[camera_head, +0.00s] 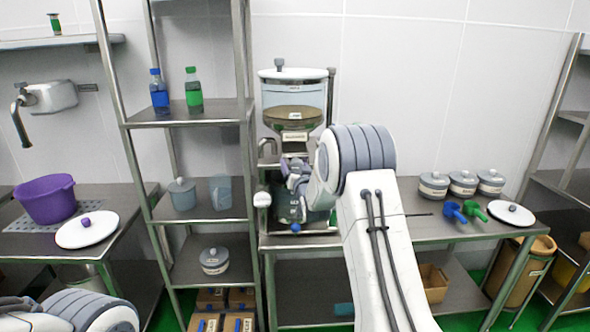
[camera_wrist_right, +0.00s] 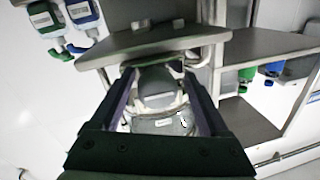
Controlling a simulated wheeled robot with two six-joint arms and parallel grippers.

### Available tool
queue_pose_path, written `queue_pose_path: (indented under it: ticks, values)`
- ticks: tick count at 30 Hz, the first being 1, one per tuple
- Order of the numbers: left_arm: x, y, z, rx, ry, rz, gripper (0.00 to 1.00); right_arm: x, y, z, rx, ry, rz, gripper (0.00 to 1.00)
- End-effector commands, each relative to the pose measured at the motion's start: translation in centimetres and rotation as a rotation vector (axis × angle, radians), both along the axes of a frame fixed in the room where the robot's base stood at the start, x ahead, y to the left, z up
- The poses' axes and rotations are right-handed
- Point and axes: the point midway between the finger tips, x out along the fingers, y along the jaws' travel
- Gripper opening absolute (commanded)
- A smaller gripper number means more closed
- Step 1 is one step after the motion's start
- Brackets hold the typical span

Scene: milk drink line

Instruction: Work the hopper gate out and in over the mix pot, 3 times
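The hopper (camera_head: 294,93) stands on the middle table in the head view, with a clear upper part, brown powder inside and a label lower down. A dark grey-teal vessel (camera_head: 283,208), seemingly the mix pot, stands below it, mostly covered by my arm. My right gripper (camera_head: 296,180) is in front of the hopper's lower part. In the right wrist view my right gripper (camera_wrist_right: 157,72) has its fingers wide apart, with a rounded grey labelled body (camera_wrist_right: 158,88) showing beyond and between them. I cannot make out the gate or any contact with it. My left gripper is out of view.
A steel shelf rack (camera_head: 185,226) with a blue bottle (camera_head: 159,95) and a green bottle (camera_head: 193,93) stands close left of the hopper. Lidded jars (camera_head: 433,186), scoops (camera_head: 455,212) and a white lid (camera_head: 511,214) lie at the right table end. A purple pot (camera_head: 47,201) stands far left.

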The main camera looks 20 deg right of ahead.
Motion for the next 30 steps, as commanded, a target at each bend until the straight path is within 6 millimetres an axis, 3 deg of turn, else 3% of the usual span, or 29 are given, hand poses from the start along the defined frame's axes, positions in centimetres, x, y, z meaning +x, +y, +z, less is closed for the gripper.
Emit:
queue_pose_path:
  ticks: [11, 24, 30]
  values:
    - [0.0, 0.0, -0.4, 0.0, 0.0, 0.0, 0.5, -0.7, 0.0, -0.4, 0.003, 0.006, -0.003, 0.8]
    - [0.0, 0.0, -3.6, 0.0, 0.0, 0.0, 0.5, -8.2, 1.6, -0.5, 0.003, 0.004, -0.004, 0.8]
    - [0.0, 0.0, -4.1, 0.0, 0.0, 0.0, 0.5, -10.1, 2.0, -0.3, 0.003, 0.004, -0.004, 0.8]
